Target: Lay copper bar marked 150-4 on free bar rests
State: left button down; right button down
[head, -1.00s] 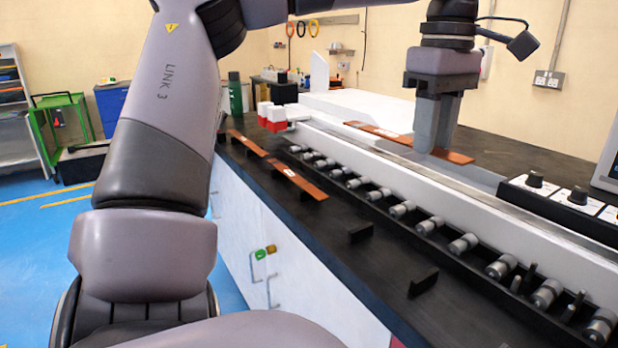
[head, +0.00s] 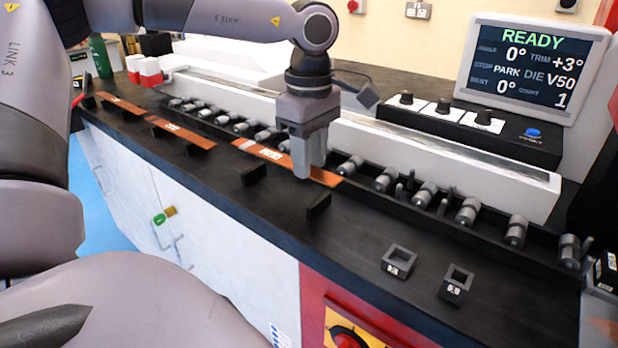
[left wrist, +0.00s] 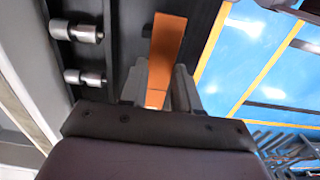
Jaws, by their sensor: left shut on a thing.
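My left gripper (head: 304,170) is shut on a copper bar (head: 258,150), gripping it towards its right end. The bar has a white label too small to read surely. It appears to hang above the bench, beside the roller row and behind two empty black bar rests (head: 254,175) (head: 318,206). In the left wrist view the bar (left wrist: 166,45) runs out from between the fingers (left wrist: 158,90). Two other copper bars, a nearer one (head: 178,131) and a farther one (head: 118,102), lie on rests farther left. My right gripper is not in view.
A row of grey rollers (head: 383,180) runs along the bench behind the rests. Two small square black holders (head: 398,261) (head: 456,284) stand at the front right. A screen (head: 530,70) reading READY stands at the back right. The black bench top between rests and holders is clear.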

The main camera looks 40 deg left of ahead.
pick_arm(q)
notch_tip(320, 180, down, 4)
jog(key=shift+f, duration=0.2)
jog(key=c, duration=0.8)
grip_release()
notch_tip(320, 180, up, 12)
